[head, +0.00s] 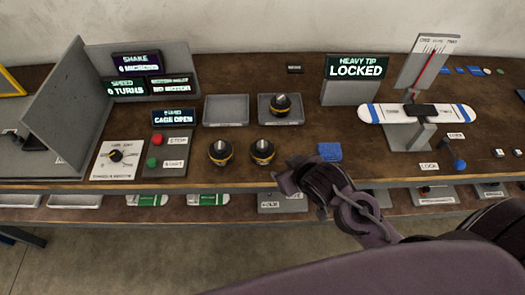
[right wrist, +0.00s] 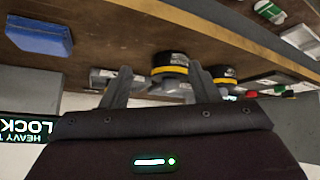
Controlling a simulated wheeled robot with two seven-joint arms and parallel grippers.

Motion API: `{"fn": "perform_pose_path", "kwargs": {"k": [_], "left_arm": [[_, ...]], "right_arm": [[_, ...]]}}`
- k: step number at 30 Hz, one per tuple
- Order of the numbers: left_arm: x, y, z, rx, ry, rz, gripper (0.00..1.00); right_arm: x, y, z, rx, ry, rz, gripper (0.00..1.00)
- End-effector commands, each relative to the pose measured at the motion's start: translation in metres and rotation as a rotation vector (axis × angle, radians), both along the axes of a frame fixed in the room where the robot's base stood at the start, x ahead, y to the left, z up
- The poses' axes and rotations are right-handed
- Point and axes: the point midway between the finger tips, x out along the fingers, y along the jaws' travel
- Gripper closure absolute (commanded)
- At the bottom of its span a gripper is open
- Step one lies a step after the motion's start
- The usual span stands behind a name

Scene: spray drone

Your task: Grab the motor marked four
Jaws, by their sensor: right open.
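My right gripper (head: 290,184) is in front of and right of the front motors. In the right wrist view my right gripper (right wrist: 160,70) is open. One motor (right wrist: 170,65) appears between its fingers, apart from them, with another motor (right wrist: 224,75) to the right. My left gripper is not in view.
A blue block (head: 330,152) lies right of the front motors. An empty tray (head: 226,110) is behind them. A red-and-green button panel (head: 166,153) stands to their left. The locked heavy-tip screen (head: 357,67) and white balance beam (head: 417,113) are at right. A lower shelf (head: 240,206) runs below.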

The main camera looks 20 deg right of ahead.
Motion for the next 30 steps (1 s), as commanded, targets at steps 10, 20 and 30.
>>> {"fn": "perform_pose_path", "kwargs": {"k": [10,20,30], "left_arm": [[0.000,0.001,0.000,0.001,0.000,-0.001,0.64],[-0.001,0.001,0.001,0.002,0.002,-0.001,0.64],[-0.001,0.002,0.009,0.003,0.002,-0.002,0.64]], "right_arm": [[0.050,0.009,-0.002,0.139,-0.315,0.195,0.44],[0.065,0.012,-0.003,0.253,-0.410,0.303,0.44],[0.089,0.025,-0.011,0.253,-0.408,0.303,0.44]]}}
